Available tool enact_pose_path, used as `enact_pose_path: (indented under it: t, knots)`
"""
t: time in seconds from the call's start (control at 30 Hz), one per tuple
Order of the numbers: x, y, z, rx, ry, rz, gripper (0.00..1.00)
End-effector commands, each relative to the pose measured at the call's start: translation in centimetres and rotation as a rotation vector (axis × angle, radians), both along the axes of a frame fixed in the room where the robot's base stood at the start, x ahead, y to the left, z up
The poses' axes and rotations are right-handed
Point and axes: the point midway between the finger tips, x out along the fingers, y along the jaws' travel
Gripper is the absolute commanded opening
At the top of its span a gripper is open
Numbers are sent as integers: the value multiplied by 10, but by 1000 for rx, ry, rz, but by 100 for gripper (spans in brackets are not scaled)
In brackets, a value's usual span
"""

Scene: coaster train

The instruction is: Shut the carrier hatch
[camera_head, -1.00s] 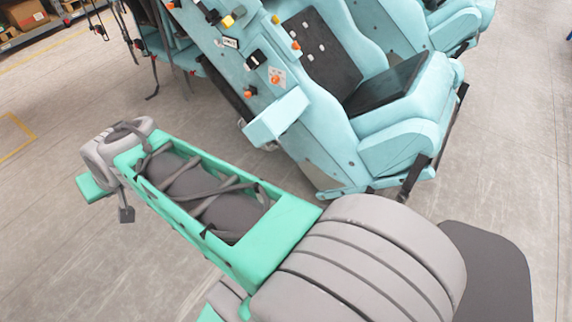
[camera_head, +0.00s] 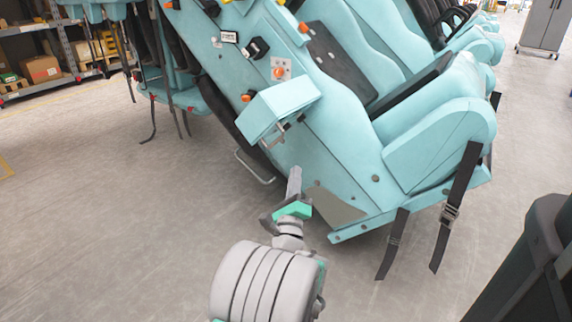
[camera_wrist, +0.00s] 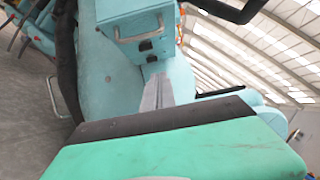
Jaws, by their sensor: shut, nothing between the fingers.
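The carrier (camera_head: 330,130) is a tilted light-blue seat unit. A light-blue box-like flap (camera_head: 278,105) with a metal handle juts out from its side and looks like the hatch; it stands out from the panel. It also shows at the top of the wrist view (camera_wrist: 125,22), its handle facing the camera. My gripper (camera_head: 294,177) is shut and empty. It points up towards the carrier's side, just below the flap in the picture. In the wrist view my fingers (camera_wrist: 159,88) end below the flap's lower part; I cannot tell whether they touch it.
A second metal handle (camera_head: 255,168) sticks out low on the carrier's left side. Black straps (camera_head: 457,205) hang at its right. Shelves with boxes (camera_head: 40,60) stand at the back left. The floor (camera_head: 120,220) at the left is clear.

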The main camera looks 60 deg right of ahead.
Motion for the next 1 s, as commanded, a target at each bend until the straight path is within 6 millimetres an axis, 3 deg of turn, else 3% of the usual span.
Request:
enact_pose_path:
  t: [0.7,0.8,1.0]
  knots:
    - [32,-87,47,1,5,4,0]
    - [44,-70,55,1,6,6,0]
    - [52,-57,58,0,6,3,0]
